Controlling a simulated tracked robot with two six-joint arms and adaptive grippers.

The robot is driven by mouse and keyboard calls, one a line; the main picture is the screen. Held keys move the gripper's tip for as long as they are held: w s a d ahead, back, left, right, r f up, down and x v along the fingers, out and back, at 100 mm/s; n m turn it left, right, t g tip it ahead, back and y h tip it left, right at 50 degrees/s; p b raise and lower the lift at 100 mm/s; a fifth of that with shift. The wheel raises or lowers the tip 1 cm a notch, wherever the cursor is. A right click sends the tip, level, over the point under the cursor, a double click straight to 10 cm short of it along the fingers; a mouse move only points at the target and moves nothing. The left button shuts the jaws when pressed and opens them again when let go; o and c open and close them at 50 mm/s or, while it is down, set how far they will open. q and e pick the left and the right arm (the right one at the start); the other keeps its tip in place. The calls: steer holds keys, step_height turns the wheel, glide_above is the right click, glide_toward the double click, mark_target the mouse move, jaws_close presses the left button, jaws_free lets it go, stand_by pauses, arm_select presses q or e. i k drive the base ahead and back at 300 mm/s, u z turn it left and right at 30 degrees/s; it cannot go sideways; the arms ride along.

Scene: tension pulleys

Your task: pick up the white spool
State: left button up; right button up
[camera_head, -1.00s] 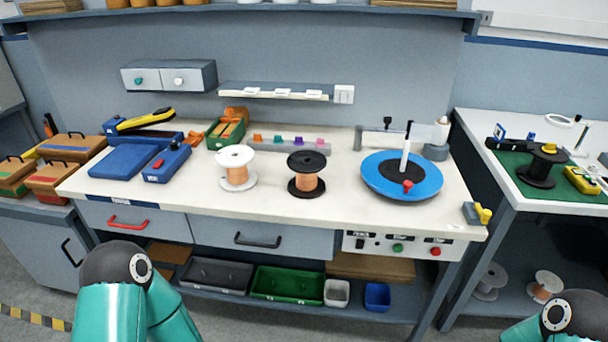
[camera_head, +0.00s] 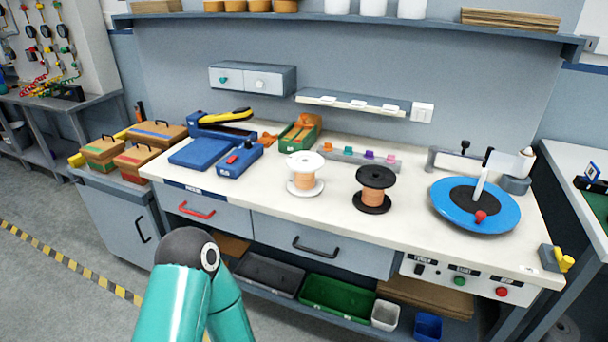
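The white spool (camera_head: 304,160) stands upright on the workbench, with copper-coloured wire wound between its white flanges. A black spool (camera_head: 375,178) with similar wire stands to its right. My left arm shows at the bottom of the picture, in front of the bench and lower than its top, but its gripper is out of view. My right arm and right gripper are not in view.
The white worktop (camera_head: 262,202) is clear in front of the spools. A blue device (camera_head: 237,160) stands left of the white spool, and a green box (camera_head: 299,133) is behind it. A blue turntable (camera_head: 438,194) is at right. Drawers and a lower shelf with bins are below.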

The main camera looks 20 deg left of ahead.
mark_target(305, 165)
steer(key=k, duration=1.1)
steer(key=u, duration=0.6)
steer(key=i, duration=1.65)
steer(key=z, duration=0.55)
